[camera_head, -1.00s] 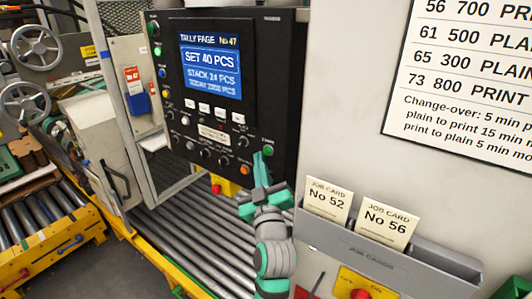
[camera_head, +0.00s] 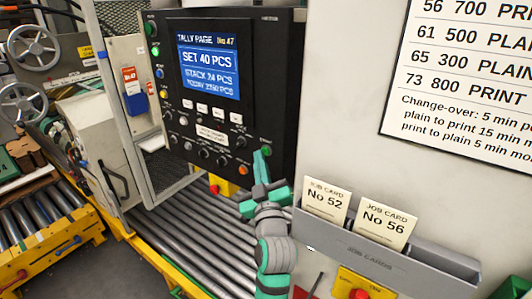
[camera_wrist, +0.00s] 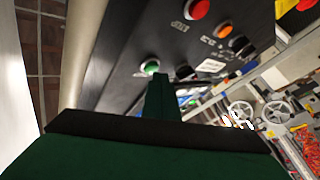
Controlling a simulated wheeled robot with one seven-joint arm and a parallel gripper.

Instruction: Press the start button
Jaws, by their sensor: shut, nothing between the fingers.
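The black control panel (camera_head: 215,125) carries a lit blue screen and several buttons and knobs. A green button (camera_head: 266,151) sits at its lower right; its label is too small to read, so I cannot tell for sure that it is the start button. It also shows in the wrist view (camera_wrist: 150,67). My gripper (camera_head: 259,153) is shut and empty, its fingertips close beside this green button in the head view. In the wrist view the fingertips (camera_wrist: 158,78) lie just below the button. I cannot tell whether they touch it. Other green buttons (camera_head: 151,29) sit at the panel's upper left.
An orange button (camera_head: 243,170) and several black knobs lie near the green button. A grey job card rack (camera_head: 370,257) is on the wall right of my arm. A red button on a yellow box (camera_head: 360,290) is below it. Rollers (camera_head: 200,240) run beneath the panel.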

